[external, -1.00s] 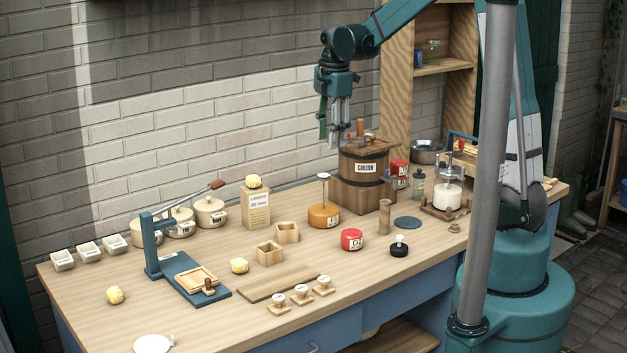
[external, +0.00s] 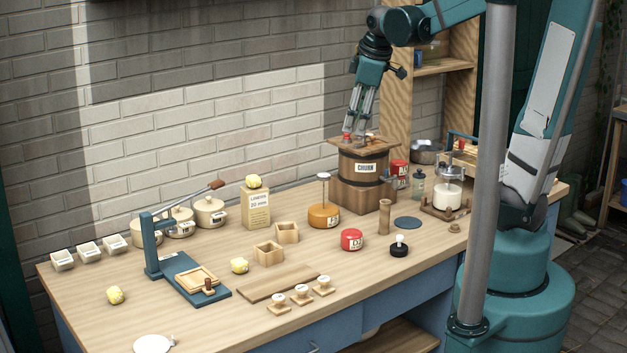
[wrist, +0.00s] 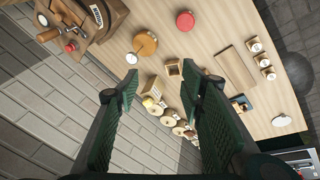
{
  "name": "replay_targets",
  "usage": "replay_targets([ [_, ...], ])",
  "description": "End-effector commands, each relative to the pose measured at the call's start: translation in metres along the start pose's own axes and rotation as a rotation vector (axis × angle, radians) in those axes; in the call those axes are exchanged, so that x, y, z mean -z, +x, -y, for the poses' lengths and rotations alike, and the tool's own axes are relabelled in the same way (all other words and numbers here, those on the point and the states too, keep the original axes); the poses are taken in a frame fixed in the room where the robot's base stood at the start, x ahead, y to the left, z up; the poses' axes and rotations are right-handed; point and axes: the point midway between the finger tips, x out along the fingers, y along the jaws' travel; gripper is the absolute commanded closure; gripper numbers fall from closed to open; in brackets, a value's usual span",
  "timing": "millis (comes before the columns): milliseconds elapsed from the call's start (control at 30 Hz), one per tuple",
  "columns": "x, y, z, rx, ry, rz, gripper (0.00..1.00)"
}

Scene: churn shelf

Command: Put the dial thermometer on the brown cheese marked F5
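The orange-brown cheese (external: 323,217) stands on the table in front of the churn; its small label is too blurred to read surely. A thin stem with a pale round disc, seemingly the dial thermometer (external: 323,176), stands upright at the cheese, its foot on or in the top. In the wrist view the disc (wrist: 132,58) shows beside the cheese (wrist: 148,42). My gripper (external: 357,136) is above the churn lid, behind and to the right of the cheese. The wrist view shows its two fingers (wrist: 160,88) wide apart with nothing between them.
The wooden churn (external: 364,166) with its lid stands close below my gripper. A red cheese (external: 351,240), a dark stamp with a white knob (external: 399,247) and a wooden cylinder (external: 384,217) stand nearby. A carton (external: 256,208) is left of the brown cheese.

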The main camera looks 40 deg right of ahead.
Motion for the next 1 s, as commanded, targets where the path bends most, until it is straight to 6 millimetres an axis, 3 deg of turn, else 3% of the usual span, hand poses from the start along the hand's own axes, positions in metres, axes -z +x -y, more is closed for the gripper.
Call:
replay_targets([
  [500, -0.040, -0.035, 0.058, -0.074, 0.372, -0.111, 0.61],
  [1000, -0.078, -0.045, 0.107, -0.102, 0.714, -0.238, 0.61],
])
